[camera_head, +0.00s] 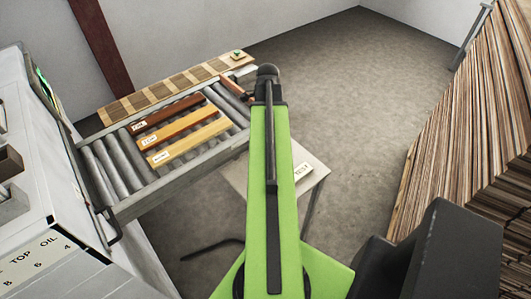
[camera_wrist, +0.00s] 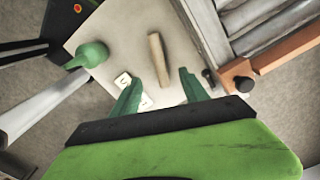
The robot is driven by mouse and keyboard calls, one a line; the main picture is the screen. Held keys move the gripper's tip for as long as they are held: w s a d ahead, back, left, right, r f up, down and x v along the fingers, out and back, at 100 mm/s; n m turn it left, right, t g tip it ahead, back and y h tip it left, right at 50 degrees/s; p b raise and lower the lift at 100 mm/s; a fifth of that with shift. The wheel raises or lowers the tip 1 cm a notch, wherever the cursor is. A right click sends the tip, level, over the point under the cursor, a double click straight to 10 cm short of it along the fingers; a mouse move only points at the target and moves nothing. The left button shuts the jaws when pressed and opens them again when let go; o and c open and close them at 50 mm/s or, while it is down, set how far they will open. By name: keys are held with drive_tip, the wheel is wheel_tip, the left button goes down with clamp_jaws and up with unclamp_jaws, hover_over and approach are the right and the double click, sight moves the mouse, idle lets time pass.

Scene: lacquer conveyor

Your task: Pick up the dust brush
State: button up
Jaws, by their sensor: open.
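In the wrist view my gripper (camera_wrist: 157,79) is open and empty, its two green fingers spread over a pale tabletop (camera_wrist: 118,32). A tan wooden bar (camera_wrist: 158,60) lies on that top, in line with the gap between the fingertips and just beyond them. It may be the dust brush, but no bristles can be made out. A green rounded object with a narrow neck (camera_wrist: 88,55) is at the left edge of the top. In the head view my green arm covers most of the table, and neither gripper nor bar shows.
The roller conveyor (camera_head: 100,170) holds several labelled wooden strips (camera_head: 172,128). Its frame comes close to the right finger in the wrist view. A white label (camera_head: 303,171) is on the small table. A tall wood stack (camera_head: 470,120) stands at right; the floor between is clear.

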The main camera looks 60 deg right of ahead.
drive_tip(key=f+b, duration=1.7)
drive_tip(key=b, duration=0.1)
drive_tip(key=shift+s+d+f, duration=0.15)
drive_tip(key=shift+s+f, duration=0.2)
drive_tip(key=shift+f, duration=0.05)
drive_tip(key=shift+r, duration=0.2)
clamp_jaws()
